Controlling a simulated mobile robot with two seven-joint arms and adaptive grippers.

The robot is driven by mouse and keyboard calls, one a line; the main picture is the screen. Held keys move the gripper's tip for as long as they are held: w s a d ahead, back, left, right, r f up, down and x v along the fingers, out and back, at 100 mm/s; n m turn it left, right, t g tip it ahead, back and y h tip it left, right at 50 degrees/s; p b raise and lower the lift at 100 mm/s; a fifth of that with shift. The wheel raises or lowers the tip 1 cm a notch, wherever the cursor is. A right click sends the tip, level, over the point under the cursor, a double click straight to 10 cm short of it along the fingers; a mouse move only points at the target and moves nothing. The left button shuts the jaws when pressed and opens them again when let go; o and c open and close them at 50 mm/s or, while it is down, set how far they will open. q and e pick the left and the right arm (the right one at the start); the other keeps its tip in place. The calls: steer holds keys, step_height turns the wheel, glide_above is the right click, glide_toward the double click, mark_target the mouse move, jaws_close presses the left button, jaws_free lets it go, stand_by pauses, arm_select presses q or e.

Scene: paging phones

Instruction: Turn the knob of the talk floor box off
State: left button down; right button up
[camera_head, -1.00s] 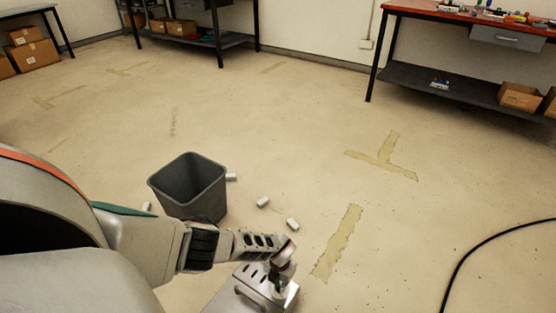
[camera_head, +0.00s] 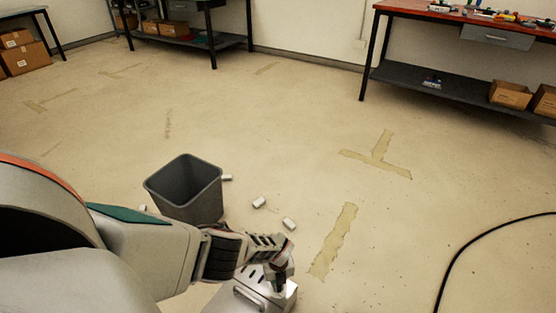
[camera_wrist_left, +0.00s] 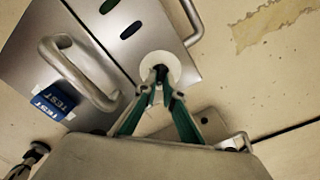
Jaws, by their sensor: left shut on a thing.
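A brushed-metal floor box (camera_head: 240,299) sits low in the head view, partly hidden by my left arm. No talk label is readable. A white round knob base (camera_wrist_left: 158,60) is on this top. My left gripper (camera_wrist_left: 161,82) is over it, its green-sided fingers shut on the knob, which they mostly hide. The left gripper also shows in the head view (camera_head: 277,285).
A grey open bin (camera_head: 188,198) stands just beyond my left arm. Small white blocks (camera_head: 259,202) lie beside it. A black cable (camera_head: 458,262) curves across the floor at right. A red-topped workbench (camera_head: 430,10) stands at the back right.

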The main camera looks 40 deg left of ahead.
arm_select(q)
steer(key=shift+s+d+f+n, duration=0.15)
steer(key=shift+s+f+n, duration=0.05)
steer(key=shift+s+n, duration=0.1)
steer(key=c, duration=2.2)
jaws_free()
steer(key=shift+o, duration=0.2)
steer(key=shift+w, duration=0.15)
steer(key=shift+w+r, duration=0.1)
